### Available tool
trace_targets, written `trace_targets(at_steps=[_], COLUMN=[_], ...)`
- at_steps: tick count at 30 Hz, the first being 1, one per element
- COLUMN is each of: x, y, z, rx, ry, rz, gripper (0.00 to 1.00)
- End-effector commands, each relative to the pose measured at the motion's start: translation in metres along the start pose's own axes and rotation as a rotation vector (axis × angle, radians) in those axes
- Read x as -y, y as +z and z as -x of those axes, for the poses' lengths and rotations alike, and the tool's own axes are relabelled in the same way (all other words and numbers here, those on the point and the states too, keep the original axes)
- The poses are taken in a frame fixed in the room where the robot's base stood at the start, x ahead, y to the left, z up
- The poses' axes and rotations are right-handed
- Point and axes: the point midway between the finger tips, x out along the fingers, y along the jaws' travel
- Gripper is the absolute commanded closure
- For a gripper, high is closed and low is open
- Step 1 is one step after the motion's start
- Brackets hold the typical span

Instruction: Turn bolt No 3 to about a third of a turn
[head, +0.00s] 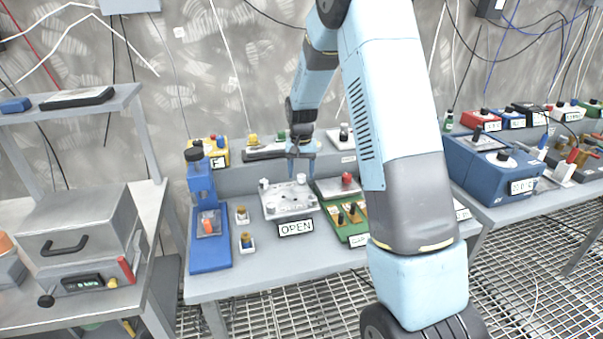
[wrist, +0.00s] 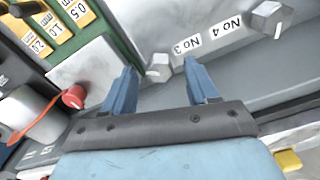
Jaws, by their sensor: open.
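Bolt No 3 (wrist: 159,68) is a pale grey bolt head beside the printed label "No 3" (wrist: 187,44) on a metal plate (wrist: 185,18). In the head view, my gripper (head: 301,171) points down at the back of the bolt plate (head: 290,208), which hides the bolt there.
A green-edged board (head: 346,213) with a red knob (head: 347,178) stands right of the plate; the knob also shows in the wrist view (wrist: 73,97). A blue press (head: 205,225) stands left.

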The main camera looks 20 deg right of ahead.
Motion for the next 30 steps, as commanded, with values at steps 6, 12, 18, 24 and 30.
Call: trace_targets(at_steps=[6, 12, 18, 24, 30], x=[0.000, 0.000, 0.000, 0.000, 0.000], y=[-0.001, -0.001, -0.001, -0.001, -0.001], z=[0.036, 0.077, 0.110, 0.127, 0.130], rx=[-0.005, -0.004, -0.003, -0.002, 0.000], ry=[-0.001, -0.001, -0.001, -0.001, 0.000], rz=[0.000, -0.001, -0.001, 0.000, 0.000], gripper=[0.42, 0.42, 0.42, 0.42, 0.42])
